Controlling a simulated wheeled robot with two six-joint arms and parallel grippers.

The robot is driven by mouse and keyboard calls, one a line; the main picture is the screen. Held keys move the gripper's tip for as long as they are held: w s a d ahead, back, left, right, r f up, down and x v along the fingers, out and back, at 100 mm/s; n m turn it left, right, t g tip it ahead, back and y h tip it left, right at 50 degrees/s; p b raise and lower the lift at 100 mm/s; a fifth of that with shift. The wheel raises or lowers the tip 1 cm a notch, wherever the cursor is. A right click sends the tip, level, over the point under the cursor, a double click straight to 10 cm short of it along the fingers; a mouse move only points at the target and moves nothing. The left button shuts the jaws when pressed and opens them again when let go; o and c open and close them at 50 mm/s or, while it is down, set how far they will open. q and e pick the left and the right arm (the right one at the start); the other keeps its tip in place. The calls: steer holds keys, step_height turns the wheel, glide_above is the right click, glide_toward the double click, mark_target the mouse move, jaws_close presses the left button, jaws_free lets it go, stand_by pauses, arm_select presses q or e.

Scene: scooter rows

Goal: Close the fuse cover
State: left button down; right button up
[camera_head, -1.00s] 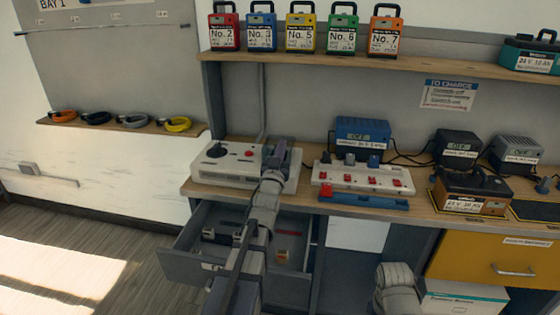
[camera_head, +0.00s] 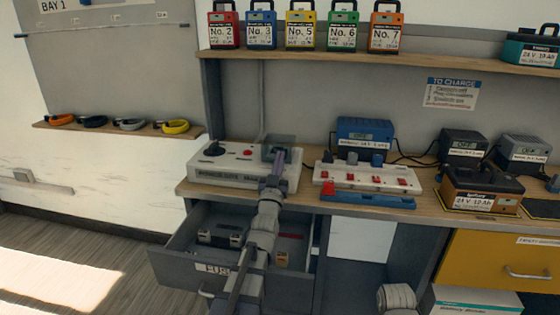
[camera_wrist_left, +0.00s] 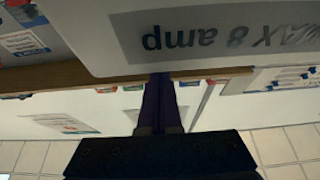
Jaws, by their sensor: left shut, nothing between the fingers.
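The pale bench unit (camera_head: 225,168) with a black knob and a red button stands at the left of the bench. A grey upright flap (camera_head: 279,141), which looks like the fuse cover, stands raised at its right end, partly hidden by my left gripper (camera_head: 276,170). That gripper is shut and empty, just in front of the flap; I cannot tell whether they touch. In the left wrist view the shut fingers (camera_wrist_left: 160,100) point at a pale panel with an upside-down "MAX 8 amp" label (camera_wrist_left: 205,35).
An open grey drawer (camera_head: 190,262) holding small items juts out below the unit, under my left arm. A white power strip (camera_head: 367,176) with red switches stands to the right. Chargers and a battery (camera_head: 480,190) stand further right. Numbered packs line the shelf above.

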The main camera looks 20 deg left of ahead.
arm_select(q)
steer(key=shift+f, duration=0.25)
arm_select(e)
steer(key=shift+f, duration=0.15)
